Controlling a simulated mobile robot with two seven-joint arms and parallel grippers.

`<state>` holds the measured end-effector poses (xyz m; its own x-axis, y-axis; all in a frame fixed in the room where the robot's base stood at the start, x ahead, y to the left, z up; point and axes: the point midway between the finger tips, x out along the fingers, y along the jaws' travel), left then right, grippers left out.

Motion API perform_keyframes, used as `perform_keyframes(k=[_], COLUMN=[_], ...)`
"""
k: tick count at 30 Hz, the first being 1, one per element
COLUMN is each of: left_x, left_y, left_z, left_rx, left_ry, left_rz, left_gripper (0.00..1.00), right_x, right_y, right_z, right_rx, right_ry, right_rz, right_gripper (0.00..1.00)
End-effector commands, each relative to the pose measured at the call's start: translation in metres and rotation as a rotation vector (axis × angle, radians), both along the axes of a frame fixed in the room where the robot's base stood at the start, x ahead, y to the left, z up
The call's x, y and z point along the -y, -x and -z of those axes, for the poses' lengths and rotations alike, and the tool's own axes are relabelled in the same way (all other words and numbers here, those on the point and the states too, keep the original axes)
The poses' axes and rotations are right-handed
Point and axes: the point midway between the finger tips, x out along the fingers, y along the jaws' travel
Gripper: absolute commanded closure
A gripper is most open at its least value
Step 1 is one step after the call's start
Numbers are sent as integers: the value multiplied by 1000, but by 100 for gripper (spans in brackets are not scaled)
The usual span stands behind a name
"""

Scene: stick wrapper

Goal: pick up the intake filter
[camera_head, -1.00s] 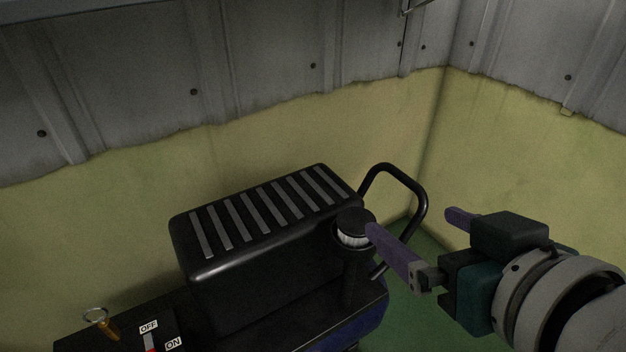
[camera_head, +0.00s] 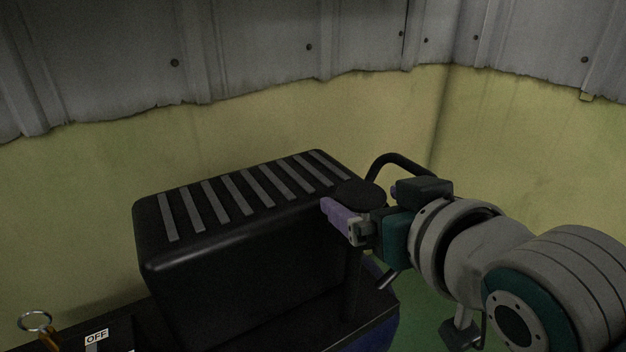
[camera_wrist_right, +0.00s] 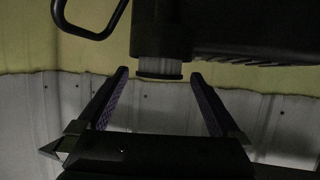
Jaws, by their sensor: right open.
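The intake filter (camera_head: 358,194) is a round black cap, standing upright at the right end of the black machine housing. In the right wrist view the filter (camera_wrist_right: 160,68) shows a pale pleated band above its dark cap, because that view is upside down. My right gripper (camera_head: 362,205) is open, with one purple finger in front of the filter and the other mostly hidden behind it. In the right wrist view the fingertips (camera_wrist_right: 160,74) lie either side of the filter, with gaps on both sides. My left gripper is not in view.
The black ribbed housing (camera_head: 240,235) stands close to the left of the filter. A curved black handle (camera_head: 398,160) rises behind the gripper. A ring-pull (camera_head: 35,322) and an OFF label (camera_head: 96,337) are at the lower left. Yellow walls (camera_head: 270,120) stand behind.

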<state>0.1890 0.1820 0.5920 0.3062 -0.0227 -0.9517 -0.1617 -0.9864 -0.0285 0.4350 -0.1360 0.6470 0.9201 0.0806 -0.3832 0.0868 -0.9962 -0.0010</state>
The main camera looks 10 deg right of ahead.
Motion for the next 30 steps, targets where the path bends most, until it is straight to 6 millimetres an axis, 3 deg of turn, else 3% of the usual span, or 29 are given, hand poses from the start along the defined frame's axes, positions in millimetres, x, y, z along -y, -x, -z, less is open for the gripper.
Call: perform_keyframes(k=[1,3,13,30], left_x=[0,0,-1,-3], left_y=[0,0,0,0], left_z=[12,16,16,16], left_rx=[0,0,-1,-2], left_ry=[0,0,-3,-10], left_rz=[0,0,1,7], left_gripper=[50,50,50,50], right_x=[0,-1,-1,-1], right_y=[-8,-16,-22,-22], right_z=[8,11,10,10], right_rx=[3,2,-1,0], right_ry=[1,0,0,0], right_rz=[0,0,0,1], right_gripper=[0,0,0,64])
